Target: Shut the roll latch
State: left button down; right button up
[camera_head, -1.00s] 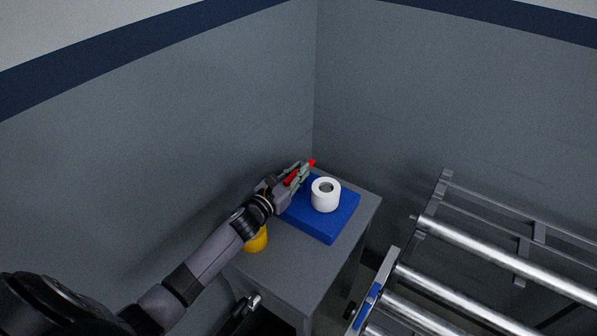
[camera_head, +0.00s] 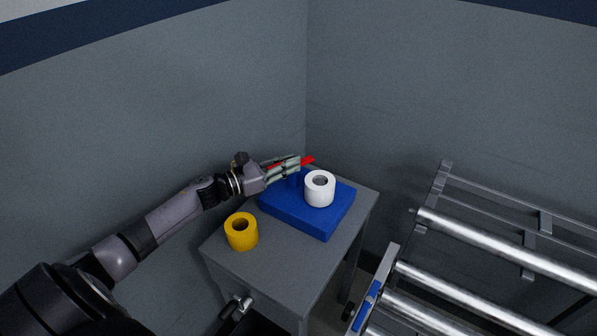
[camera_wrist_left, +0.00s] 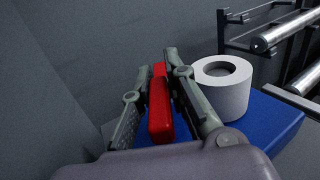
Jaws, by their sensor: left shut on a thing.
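The roll latch shows as a red bar (camera_head: 309,160), above the back left part of a blue base (camera_head: 322,228). A white roll (camera_head: 320,190) stands upright on the base, to the right of the latch. My left gripper (camera_head: 294,165) reaches in from the left and is shut on the red bar. In the left wrist view the red bar (camera_wrist_left: 160,105) sits between the two fingers, with the white roll (camera_wrist_left: 224,90) close to the right finger. The fingers hide part of the bar and where it joins the base. My right gripper is not in view.
A yellow roll (camera_head: 242,232) stands on the grey table (camera_head: 280,262), front left of the blue base. Grey walls (camera_head: 210,110) meet behind the table. A rack with metal rollers (camera_head: 500,245) stands at the right. The table's front part is clear.

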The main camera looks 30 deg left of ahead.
pick_arm(q)
jog(key=shift+a+h, duration=0.2)
jog(key=shift+h, duration=0.1)
jog(key=shift+r, duration=0.1)
jog(key=c, duration=1.7)
grip_release()
jog(key=shift+o, duration=0.5)
